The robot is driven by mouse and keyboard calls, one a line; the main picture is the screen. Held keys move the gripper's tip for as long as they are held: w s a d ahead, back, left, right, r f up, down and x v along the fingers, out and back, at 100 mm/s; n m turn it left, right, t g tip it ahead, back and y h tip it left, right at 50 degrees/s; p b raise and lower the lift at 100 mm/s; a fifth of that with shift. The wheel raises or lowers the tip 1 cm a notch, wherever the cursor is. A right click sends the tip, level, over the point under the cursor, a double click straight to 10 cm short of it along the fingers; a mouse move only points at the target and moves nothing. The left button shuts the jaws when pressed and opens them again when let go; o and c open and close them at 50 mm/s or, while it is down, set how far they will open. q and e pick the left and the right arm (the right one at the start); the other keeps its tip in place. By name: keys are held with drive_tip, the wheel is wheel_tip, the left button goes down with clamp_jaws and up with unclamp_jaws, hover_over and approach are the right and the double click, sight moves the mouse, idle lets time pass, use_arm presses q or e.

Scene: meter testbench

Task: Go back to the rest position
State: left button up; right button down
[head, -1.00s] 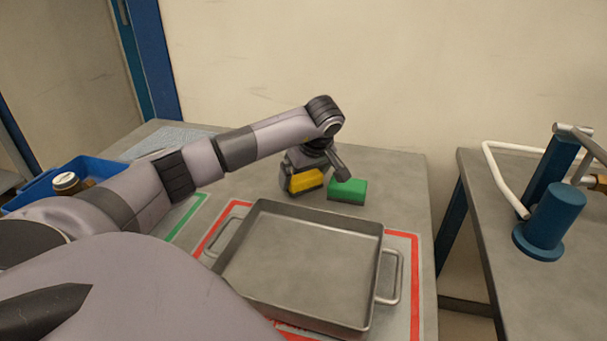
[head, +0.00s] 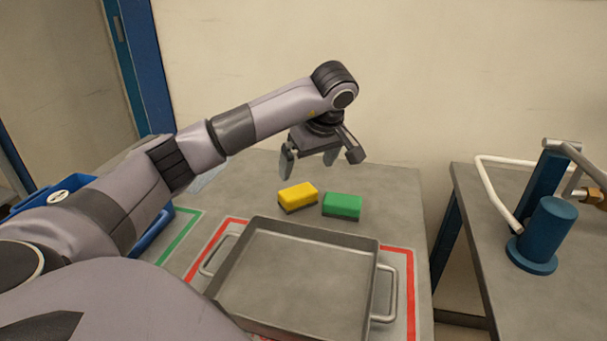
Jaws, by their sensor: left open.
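My left arm reaches in from the left over the table. Its gripper (head: 314,172) is open and empty, raised above the back of the table. Below it lie a yellow sponge (head: 298,195) and a green sponge (head: 342,205), side by side with a small gap. The gripper is clear of both. My right gripper is not in view.
A grey metal tray (head: 297,277) with side handles sits inside a red outline, in front of the sponges. A blue bin (head: 152,233) is partly hidden behind my arm at left. A second table (head: 487,236) at right carries a blue fixture (head: 545,234) with pipes.

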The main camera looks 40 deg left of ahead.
use_arm(q)
drive_tip(key=shift+d+r, duration=0.25)
drive_tip(key=shift+r, duration=0.3)
